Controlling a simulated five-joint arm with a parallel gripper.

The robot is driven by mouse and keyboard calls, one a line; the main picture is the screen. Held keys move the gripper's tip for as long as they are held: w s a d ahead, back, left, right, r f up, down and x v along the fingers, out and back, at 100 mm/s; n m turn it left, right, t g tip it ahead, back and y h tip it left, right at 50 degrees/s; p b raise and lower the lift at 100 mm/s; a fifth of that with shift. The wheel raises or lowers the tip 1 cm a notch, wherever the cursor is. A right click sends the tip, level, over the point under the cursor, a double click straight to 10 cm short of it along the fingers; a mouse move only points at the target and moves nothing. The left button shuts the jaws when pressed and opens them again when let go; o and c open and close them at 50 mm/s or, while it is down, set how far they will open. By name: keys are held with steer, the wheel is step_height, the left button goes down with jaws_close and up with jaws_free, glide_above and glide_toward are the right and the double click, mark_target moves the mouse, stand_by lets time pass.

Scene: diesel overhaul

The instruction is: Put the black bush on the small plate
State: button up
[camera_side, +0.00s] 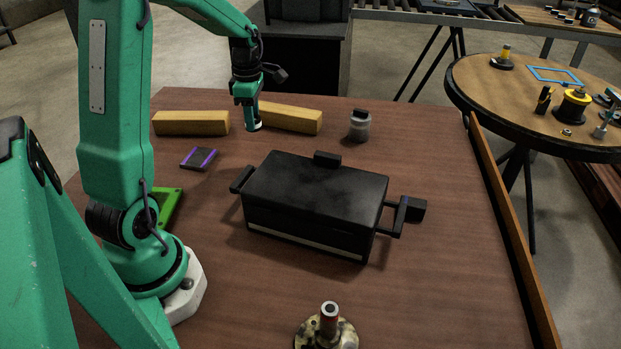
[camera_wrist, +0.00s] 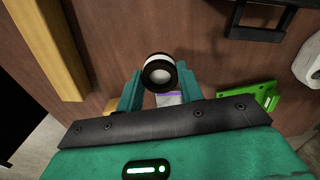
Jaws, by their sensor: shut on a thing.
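The black bush (camera_wrist: 158,71) is a short black ring with a pale middle, held between the fingertips of my gripper (camera_wrist: 158,82) in the wrist view. In the side view my gripper (camera_side: 252,120) hangs above the far part of the table, near the wooden bars, and the bush is mostly hidden at its tip. A small dark plate with purple edges (camera_side: 199,158) lies flat on the table, left of and nearer than my gripper.
Two yellow wooden bars (camera_side: 190,123) (camera_side: 290,118) lie along the far edge. A large black lidded box with handles (camera_side: 315,200) fills the middle. A grey jar (camera_side: 360,126) stands behind it. A green tray (camera_side: 168,205) lies by my base. A camouflage-patterned stand (camera_side: 328,335) is at the front.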

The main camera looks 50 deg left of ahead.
steer(key=s+a, duration=0.1)
steer(key=s, duration=0.6)
steer(key=shift+s+a+r+m, duration=0.25)
steer(key=shift+r+m, duration=0.05)
steer(key=shift+a, duration=0.1)
glide_above(199, 157)
step_height(199, 157, down, 7)
steer(key=shift+a, duration=0.1)
steer(key=shift+f, duration=0.1)
steer(key=shift+f, duration=1.9)
steer(key=shift+f, duration=0.1)
steer(key=o, duration=1.1)
steer(key=shift+o, duration=0.2)
